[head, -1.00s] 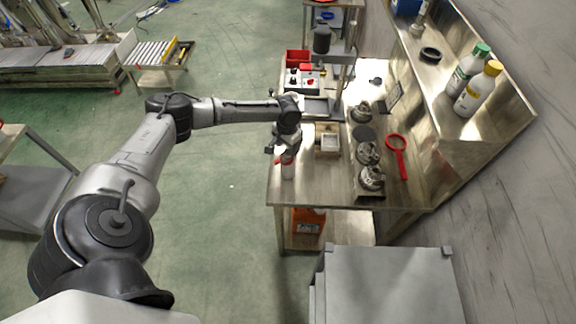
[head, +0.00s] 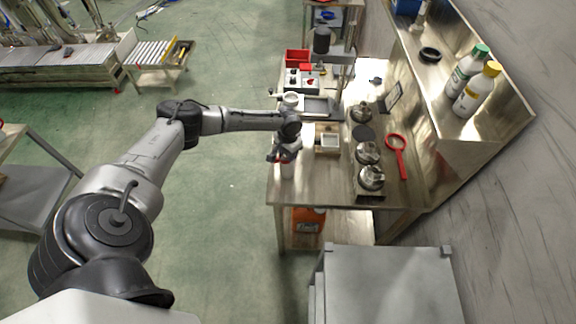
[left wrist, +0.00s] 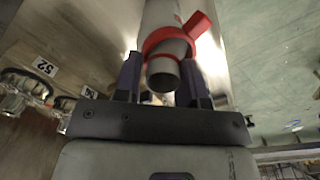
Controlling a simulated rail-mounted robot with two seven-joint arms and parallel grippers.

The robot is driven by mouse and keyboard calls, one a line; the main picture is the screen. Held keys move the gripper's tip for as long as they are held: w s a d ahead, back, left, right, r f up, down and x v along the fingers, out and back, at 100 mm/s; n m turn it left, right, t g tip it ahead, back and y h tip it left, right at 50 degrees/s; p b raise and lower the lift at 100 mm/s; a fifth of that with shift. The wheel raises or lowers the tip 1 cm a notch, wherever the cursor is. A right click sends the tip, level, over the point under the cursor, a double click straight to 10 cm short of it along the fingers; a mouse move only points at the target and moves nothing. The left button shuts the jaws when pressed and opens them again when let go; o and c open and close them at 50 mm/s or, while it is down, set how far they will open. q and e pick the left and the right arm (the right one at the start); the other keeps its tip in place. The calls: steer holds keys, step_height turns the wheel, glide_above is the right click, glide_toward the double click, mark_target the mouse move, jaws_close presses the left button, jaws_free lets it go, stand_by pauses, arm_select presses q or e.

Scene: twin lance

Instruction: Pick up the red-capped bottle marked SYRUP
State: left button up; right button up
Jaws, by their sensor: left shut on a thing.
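A pale bottle (head: 287,171) with a red part at its top stands upright at the left edge of the steel workbench (head: 310,188). My left gripper (head: 284,156) is at its top and hides much of it. In the left wrist view a pale cylinder (left wrist: 160,14) with a red collar and side tab (left wrist: 200,24) lies between the two dark fingers of my left gripper (left wrist: 164,80), which is shut on it. I cannot read any marking on it. Whether it is clear of the bench top cannot be told. My right gripper is not in view.
A small open box (head: 328,140), metal fittings (head: 371,177) and a red magnifier-like ring (head: 397,143) lie to the right on the bench. A green-capped bottle (head: 466,72) and a yellow-capped bottle (head: 477,90) stand on the upper shelf. An orange container (head: 307,222) is below.

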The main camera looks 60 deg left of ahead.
arm_select(q)
jaws_close()
stand_by(0.5)
